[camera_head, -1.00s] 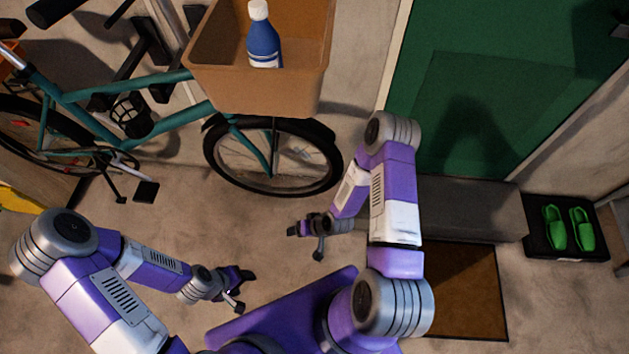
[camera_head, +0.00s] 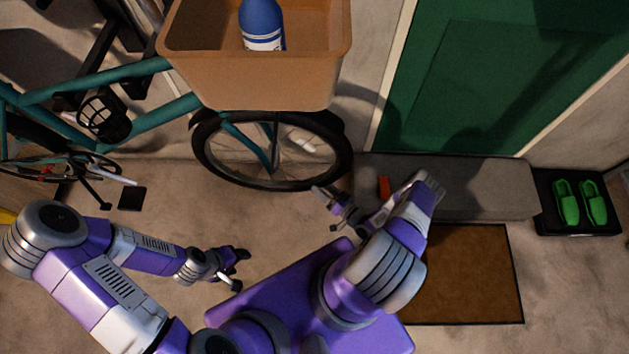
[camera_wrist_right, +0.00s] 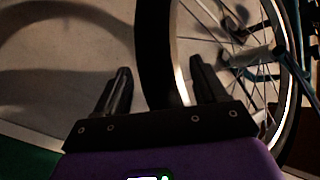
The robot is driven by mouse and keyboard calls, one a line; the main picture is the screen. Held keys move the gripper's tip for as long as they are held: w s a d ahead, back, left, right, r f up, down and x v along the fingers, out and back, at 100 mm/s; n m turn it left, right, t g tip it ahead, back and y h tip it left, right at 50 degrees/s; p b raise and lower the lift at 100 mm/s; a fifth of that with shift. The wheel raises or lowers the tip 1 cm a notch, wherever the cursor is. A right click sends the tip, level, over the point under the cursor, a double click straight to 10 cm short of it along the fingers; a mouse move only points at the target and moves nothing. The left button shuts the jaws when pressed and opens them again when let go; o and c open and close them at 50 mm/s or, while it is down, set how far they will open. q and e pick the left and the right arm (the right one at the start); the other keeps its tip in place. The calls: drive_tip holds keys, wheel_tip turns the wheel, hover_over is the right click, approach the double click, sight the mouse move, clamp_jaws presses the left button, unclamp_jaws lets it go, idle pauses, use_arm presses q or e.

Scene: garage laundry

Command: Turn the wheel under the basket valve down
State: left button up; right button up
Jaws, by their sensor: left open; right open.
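The bicycle's front wheel (camera_head: 205,160) stands upright under the tan basket (camera_head: 250,82), with a black tire and thin spokes. A pale, elongated piece (camera_head: 300,143) shows among the spokes; I cannot tell whether it is the valve. My right gripper (camera_head: 326,208) is open, low beside the wheel's lower right edge. In the right wrist view, the wheel's tire (camera_wrist_right: 153,45) appears between and beyond the open fingers (camera_wrist_right: 160,70); contact cannot be told. My left gripper (camera_head: 241,269) is open and empty above the floor, in front of the wheel.
A blue bottle (camera_head: 262,22) stands in the basket. The teal bicycle frame (camera_head: 165,112) extends left, with a pedal (camera_head: 132,198) near the floor.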

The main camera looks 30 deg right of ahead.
sight(316, 182)
drive_tip(key=shift+x, duration=2)
clamp_jaws()
drive_tip(key=shift+d, duration=0.1)
